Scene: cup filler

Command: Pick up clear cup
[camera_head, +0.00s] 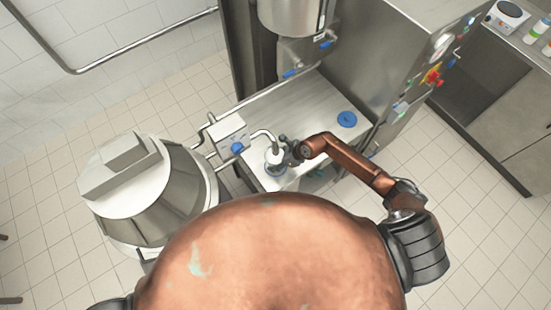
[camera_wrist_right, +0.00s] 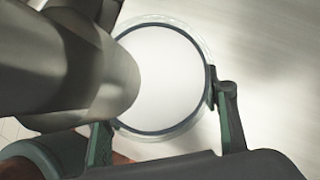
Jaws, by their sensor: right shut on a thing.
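The clear cup (camera_wrist_right: 170,75) looks round from above in the right wrist view, with a transparent rim and a white inside. In the head view it is small, on or just above the steel worktop (camera_head: 300,105), beneath the filler spout (camera_head: 263,134). My right gripper (camera_wrist_right: 165,128) is shut on the cup, one finger at each side of it. In the head view this gripper (camera_head: 290,153) reaches the cup from the right. The spout covers the cup's left part in the wrist view. I cannot tell whether the cup touches the worktop. My left gripper is not in view.
A steel hopper (camera_head: 150,195) stands left of the worktop. A filler box with a blue knob (camera_head: 230,135) adjoins the spout. A blue disc (camera_head: 346,119) lies on the worktop's right part. A steel cabinet (camera_head: 395,60) and cylinder (camera_head: 292,18) rise behind.

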